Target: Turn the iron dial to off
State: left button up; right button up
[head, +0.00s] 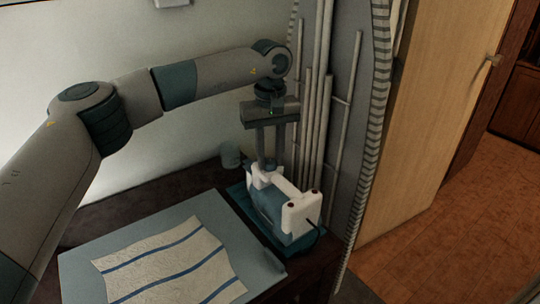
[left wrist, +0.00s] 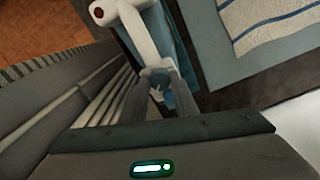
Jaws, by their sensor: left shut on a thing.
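The iron (head: 268,208) stands on a teal base at the right end of the dark counter. It has a teal body and a white handle (head: 286,187) with small red spots. In the left wrist view, the white handle (left wrist: 136,28) is at the top. My left gripper (head: 265,165) points straight down at the far end of the iron. Its two fingers are shut on a small blue-grey round part, the dial (left wrist: 160,77), which shows between the fingertips in the left wrist view. The dial's marking cannot be read. My right gripper is not in view.
A grey-blue ironing board (head: 75,265) with a striped cloth (head: 165,262) lies left of the iron. A small teal cup (head: 231,155) stands behind. Pale upright rods (head: 318,130) stand close behind and right of my gripper. A wooden door (head: 430,120) is further right.

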aim_at(270, 161)
pick_arm(q)
jog(key=n, duration=1.2)
dwell(0.4)
jog(key=shift+w, duration=0.1)
jog(key=o, duration=1.1)
jog(key=shift+c, duration=0.2)
notch_tip(270, 161, up, 18)
jog(key=shift+f, duration=0.25)
